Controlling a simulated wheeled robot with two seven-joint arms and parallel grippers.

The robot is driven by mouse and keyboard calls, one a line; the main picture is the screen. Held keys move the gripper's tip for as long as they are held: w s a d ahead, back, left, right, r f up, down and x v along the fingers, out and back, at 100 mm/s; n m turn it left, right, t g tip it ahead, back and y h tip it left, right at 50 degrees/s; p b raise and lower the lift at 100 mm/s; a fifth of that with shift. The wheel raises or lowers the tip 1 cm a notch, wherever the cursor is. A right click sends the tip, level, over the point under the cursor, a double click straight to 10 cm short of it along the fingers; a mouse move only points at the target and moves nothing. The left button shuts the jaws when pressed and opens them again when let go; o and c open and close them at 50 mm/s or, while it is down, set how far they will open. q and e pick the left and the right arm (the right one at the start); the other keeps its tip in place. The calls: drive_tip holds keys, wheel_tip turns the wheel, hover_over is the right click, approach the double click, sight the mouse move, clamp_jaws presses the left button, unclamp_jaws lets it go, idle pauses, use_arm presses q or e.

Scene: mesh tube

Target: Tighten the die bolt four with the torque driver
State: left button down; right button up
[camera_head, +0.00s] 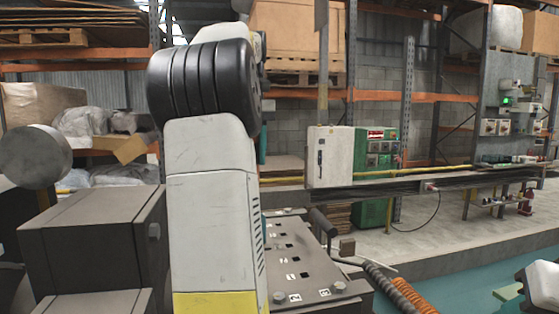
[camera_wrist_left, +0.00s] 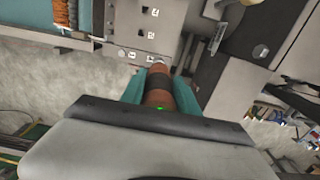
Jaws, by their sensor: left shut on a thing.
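The torque driver (camera_wrist_left: 158,90), a cylinder with brown and black bands and a small green light, is held between the teal fingers of my left gripper (camera_wrist_left: 160,82) in the left wrist view. Its far end points at the grey die plate (camera_wrist_left: 127,20); I cannot tell whether it touches a bolt. The plate, with square holes and small number labels, also shows in the head view (camera_head: 309,275), with bolt heads (camera_head: 280,297) near its front edge. My left arm hides the left gripper and driver there.
Dark grey boxes (camera_head: 95,240) stand left of the die plate. A dark hose (camera_head: 385,283) and an orange coiled hose (camera_head: 413,297) run at its right. A white and green control cabinet (camera_head: 330,157) stands behind. Open floor lies at the right.

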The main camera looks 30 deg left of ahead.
use_arm(q)
drive_tip(key=shift+r, duration=1.75)
